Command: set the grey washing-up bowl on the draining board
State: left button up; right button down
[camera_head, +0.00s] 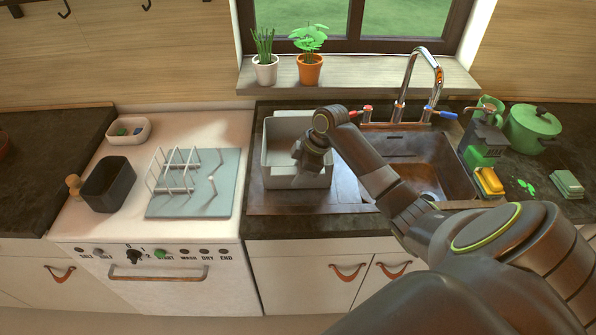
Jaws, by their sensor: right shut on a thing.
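The grey washing-up bowl (277,158) is upright over the brown draining board (290,201), left of the sink basin (425,178). My right gripper (305,177) reaches in from the right and is shut on the bowl near its front right part. My wrist hides some of the bowl's right side and inside. I cannot tell whether the bowl's base touches the board. My left gripper is not in view.
A tap (435,85) stands behind the basin. To the left, a dish rack (175,172) on a grey-blue mat and a dark tub (108,185) stand on the white top. A green pot (532,128) and a yellow sponge (488,182) are at right.

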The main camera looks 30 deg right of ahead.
jog(key=shift+f, duration=0.1)
jog(key=c, duration=1)
grip_release()
jog(key=b+v, duration=0.3)
jog(key=v, duration=0.8)
jog(key=shift+w, duration=0.1)
jog(key=shift+d+r, duration=0.1)
jog(key=shift+r, duration=0.55)
jog(key=shift+f, duration=0.1)
